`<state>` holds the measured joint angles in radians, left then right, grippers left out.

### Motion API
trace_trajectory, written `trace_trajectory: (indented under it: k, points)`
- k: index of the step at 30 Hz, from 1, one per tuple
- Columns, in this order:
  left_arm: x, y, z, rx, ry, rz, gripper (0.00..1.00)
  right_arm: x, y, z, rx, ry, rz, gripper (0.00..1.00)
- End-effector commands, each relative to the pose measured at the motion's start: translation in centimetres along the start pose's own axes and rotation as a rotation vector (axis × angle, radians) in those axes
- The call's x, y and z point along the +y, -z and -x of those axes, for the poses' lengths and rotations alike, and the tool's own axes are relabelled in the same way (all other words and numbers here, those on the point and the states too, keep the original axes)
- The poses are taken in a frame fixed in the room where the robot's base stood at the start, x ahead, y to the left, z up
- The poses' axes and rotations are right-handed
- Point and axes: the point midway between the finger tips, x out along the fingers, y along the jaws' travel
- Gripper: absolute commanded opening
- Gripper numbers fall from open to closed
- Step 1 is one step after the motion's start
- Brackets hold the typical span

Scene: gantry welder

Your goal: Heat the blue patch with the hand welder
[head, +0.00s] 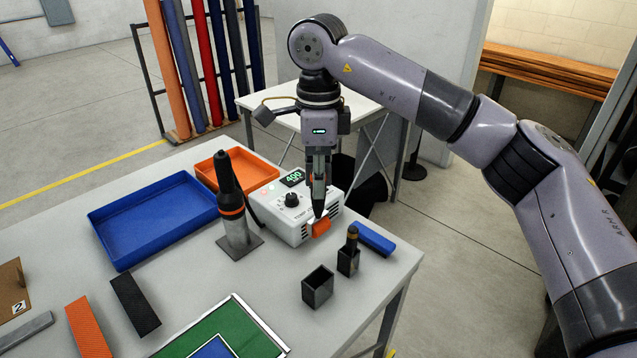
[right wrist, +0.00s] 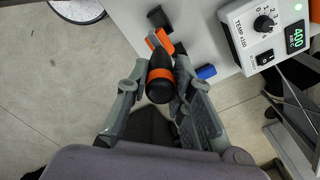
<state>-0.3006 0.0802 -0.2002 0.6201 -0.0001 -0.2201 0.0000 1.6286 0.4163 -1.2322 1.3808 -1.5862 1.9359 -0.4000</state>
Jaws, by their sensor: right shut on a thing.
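The blue patch (head: 213,348) lies on a green sheet (head: 262,343) at the bottom edge of the head view, partly cut off. What looks like the hand welder (head: 230,185), black with an orange band, stands upright in a grey metal stand. My right gripper (head: 318,190) points down in front of the white control unit (head: 309,227), right of that welder. It is shut on a black and orange tool (right wrist: 160,85), seen nearly end-on in the right wrist view. An orange part (head: 321,228) shows below the fingertips. My left gripper is out of view.
The control unit reads 400. Near the table's right edge are an open black box (head: 318,290), a smaller one with a copper-banded black tool (head: 351,240), and a blue block (head: 375,239). Blue (head: 110,258) and orange (head: 262,178) trays stand behind; orange and black strips lie front left.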

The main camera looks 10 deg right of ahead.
Motion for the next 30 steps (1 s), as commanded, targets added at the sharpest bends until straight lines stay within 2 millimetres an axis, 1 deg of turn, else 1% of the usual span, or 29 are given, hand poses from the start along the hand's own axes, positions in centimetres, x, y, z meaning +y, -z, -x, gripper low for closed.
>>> trace_trajectory:
  k: [1, 30]
  points:
    - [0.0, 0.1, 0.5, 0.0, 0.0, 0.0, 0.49, 0.0, 0.0, 0.6, -0.001, 0.001, 0.0, 0.0]
    - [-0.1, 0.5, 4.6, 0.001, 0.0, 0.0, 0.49, 0.0, 0.0, 6.4, 0.0, 0.001, 0.0, 0.0]
